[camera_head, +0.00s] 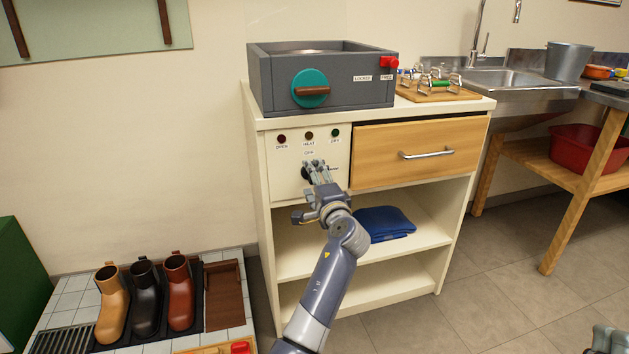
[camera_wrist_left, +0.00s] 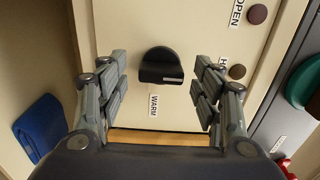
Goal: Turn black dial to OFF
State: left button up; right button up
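The black dial (camera_wrist_left: 160,65) is on the cream front panel (camera_head: 288,178) of the cabinet. A short white mark shows at its lower edge in the left wrist view. A WARM label (camera_wrist_left: 153,105) is just below it there. My left gripper (camera_head: 318,168) is in front of the dial. In the left wrist view its open fingers (camera_wrist_left: 160,72) stand on both sides of the dial, apart from it. In the head view the gripper partly covers the dial (camera_head: 306,173); a small label (camera_head: 309,153) above it is too small to read surely. My right gripper (camera_head: 608,340) is cut off at the bottom right.
Several small lamps (camera_head: 309,135) sit above the dial. A grey box (camera_head: 330,95) with a teal knob stands on the cabinet top. A wooden drawer (camera_head: 380,158) is right of the panel. A blue cloth (camera_head: 385,223) lies on the shelf below. Boots stand at lower left.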

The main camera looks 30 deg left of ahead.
pick_arm(q)
jog(key=v, duration=1.2)
dwell(0.4)
